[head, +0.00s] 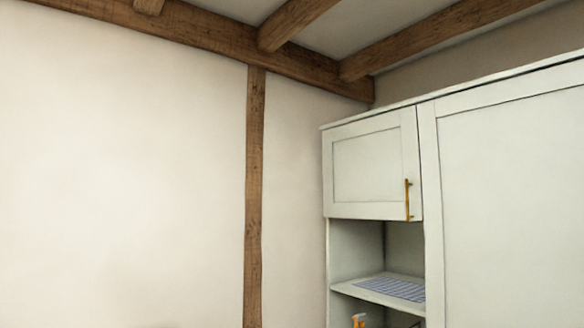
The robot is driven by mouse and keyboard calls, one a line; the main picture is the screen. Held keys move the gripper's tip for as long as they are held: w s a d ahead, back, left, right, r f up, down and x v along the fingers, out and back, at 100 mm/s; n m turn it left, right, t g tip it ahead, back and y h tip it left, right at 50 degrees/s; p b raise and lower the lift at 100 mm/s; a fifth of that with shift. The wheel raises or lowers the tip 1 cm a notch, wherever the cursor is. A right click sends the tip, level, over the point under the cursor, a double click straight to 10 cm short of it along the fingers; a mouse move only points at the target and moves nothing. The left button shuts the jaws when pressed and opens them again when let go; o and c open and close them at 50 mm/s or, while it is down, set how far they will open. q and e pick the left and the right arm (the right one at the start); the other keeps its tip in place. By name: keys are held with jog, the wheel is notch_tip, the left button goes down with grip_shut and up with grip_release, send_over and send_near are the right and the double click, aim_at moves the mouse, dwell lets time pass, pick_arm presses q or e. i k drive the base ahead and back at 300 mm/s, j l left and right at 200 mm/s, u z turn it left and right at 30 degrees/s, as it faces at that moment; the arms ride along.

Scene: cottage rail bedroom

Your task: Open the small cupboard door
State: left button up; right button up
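The small cupboard door (368,166) is a pale grey-green panel door at the upper left of a tall cabinet in the head view. It looks shut, flush with the cabinet front. A vertical brass-coloured handle (408,200) is fixed near its lower right edge. Neither of my grippers shows in the head view, and nothing touches the handle or the door.
Below the door is an open niche with a shelf (357,290) bearing a striped blue-and-white cloth (394,289). A small orange object (359,320) shows at the bottom edge. A large flat panel (513,200) stands to the right. Wooden beams cross the ceiling.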

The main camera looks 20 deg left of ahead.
aim_at(372, 167)
jog(key=u, duration=0.2)
jog(key=i+l+u, duration=0.15)
jog(key=i, duration=0.35)
jog(key=i+l+u, duration=0.1)
jog(key=i, duration=0.4)
